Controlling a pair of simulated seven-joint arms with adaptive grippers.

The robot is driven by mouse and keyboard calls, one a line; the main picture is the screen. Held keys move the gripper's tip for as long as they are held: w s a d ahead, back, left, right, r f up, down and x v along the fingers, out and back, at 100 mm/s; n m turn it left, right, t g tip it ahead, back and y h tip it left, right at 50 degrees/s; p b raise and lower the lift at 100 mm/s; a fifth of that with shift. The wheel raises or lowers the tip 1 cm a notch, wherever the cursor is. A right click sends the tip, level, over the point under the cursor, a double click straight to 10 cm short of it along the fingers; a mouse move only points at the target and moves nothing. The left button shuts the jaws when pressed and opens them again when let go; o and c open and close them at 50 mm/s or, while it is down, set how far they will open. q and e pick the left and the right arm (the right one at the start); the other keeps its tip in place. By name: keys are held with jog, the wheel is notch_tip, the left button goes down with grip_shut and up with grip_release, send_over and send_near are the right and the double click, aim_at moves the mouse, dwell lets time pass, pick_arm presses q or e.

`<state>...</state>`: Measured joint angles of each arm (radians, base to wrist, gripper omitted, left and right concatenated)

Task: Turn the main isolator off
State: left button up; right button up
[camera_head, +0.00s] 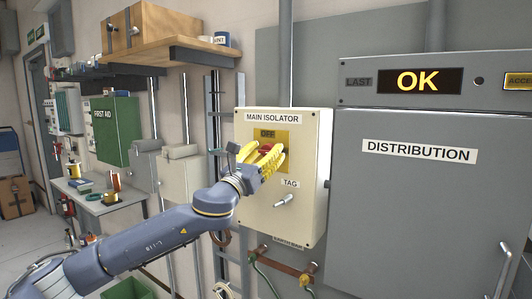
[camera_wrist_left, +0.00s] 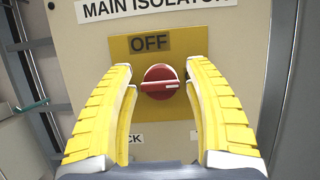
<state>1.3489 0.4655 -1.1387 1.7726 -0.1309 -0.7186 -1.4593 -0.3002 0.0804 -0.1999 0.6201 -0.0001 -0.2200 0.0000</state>
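The main isolator (camera_head: 308,150) is a cream wall box with a yellow plate (camera_wrist_left: 120,48) marked OFF at the top. Its red rotary knob (camera_wrist_left: 160,80) has a grip bar lying nearly level, with a white mark towards the right. In the head view the knob (camera_head: 266,148) is partly hidden by my fingers. My left gripper (camera_wrist_left: 158,72) has its yellow fingers spread on both sides of the knob, with gaps visible between. In the head view this gripper (camera_head: 262,161) is at the front of the box. My right gripper is not in view.
A small metal lever (camera_head: 284,201) sits below the TAG label. The grey distribution cabinet (camera_head: 420,200) stands to the right, its display (camera_head: 418,81) reading OK. A wooden shelf (camera_head: 165,52) is up left. A copper bar (camera_head: 285,262) with cables is below the box.

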pick_arm(q)
grip_shut()
jog(key=shift+n, duration=0.3)
jog(key=n+y, duration=0.1)
jog(key=n, duration=0.1)
jog(key=n+t+y, duration=0.1)
jog(key=n, duration=0.2)
jog(key=shift+y, duration=0.4)
jog(key=n+y, duration=0.1)
jog(key=n, duration=0.2)
jog(key=n+y, duration=0.2)
jog(key=n, duration=0.1)
jog(key=shift+r+n+t, duration=0.1)
jog(key=shift+n+t, duration=0.2)
jog(key=n+y, duration=0.1)
jog(key=n, duration=0.2)
jog(key=n+g+y, duration=0.1)
jog(key=n, duration=0.2)
jog(key=shift+n+g+y, duration=0.6)
jog(key=shift+n+g, duration=0.1)
jog(key=shift+n, duration=1.4)
jog(key=shift+a, duration=0.1)
jog(key=shift+o, duration=0.9)
grip_release()
